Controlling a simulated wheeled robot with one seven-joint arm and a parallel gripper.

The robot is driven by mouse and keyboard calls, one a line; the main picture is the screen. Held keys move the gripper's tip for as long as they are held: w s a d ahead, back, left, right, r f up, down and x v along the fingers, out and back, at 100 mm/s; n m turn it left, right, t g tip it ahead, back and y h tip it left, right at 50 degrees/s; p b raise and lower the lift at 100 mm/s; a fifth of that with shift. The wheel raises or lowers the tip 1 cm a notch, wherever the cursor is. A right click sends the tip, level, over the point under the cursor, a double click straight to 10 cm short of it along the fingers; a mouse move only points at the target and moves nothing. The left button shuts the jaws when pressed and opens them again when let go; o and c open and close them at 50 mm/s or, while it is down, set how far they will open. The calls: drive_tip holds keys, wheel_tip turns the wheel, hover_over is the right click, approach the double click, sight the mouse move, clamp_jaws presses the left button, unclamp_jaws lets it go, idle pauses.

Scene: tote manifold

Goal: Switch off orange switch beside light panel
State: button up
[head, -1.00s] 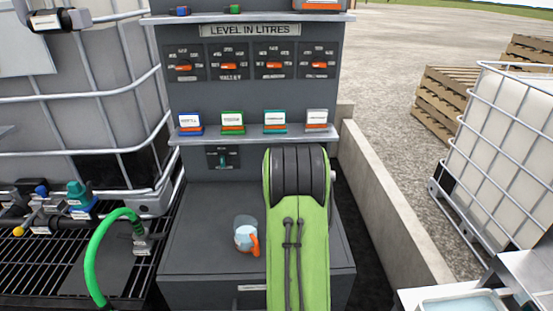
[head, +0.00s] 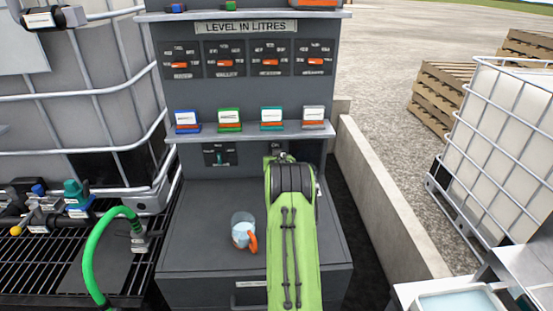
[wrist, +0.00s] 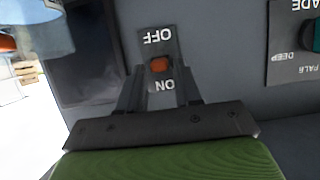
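The orange switch (wrist: 158,64) shows in the wrist view, on a small dark plate (wrist: 155,41) with OFF and ON printed upside down. OFF is at the picture's top and ON nearer my gripper. I cannot tell which way the switch is set. My gripper (wrist: 161,74) is open, its two fingers apart at either side of the plate's ON end, with nothing held. I cannot tell whether a finger touches the switch. A dark glossy panel (wrist: 88,65) is left of the plate. In the head view my arm covers the switch.
A teal knob (head: 220,156) on a shade plate is left of my gripper. Above it, a shelf (head: 250,134) carries several coloured labelled blocks. A clear jug (head: 241,232) with an orange handle stands on the bench (head: 195,215), close left of my arm.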

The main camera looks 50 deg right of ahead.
clamp_jaws()
drive_tip(key=f+t+h+b, duration=0.1)
drive_tip(key=h+b, duration=0.1)
drive_tip(key=b, duration=0.8)
drive_tip(key=shift+s+f+t+b, duration=0.1)
drive_tip(key=shift+f+t+b, duration=0.25)
drive_tip(key=shift+t, duration=0.05)
drive_tip(key=shift+a, duration=0.1)
drive_tip(key=shift+r, duration=0.2)
drive_tip(key=shift+o, duration=1.6)
unclamp_jaws()
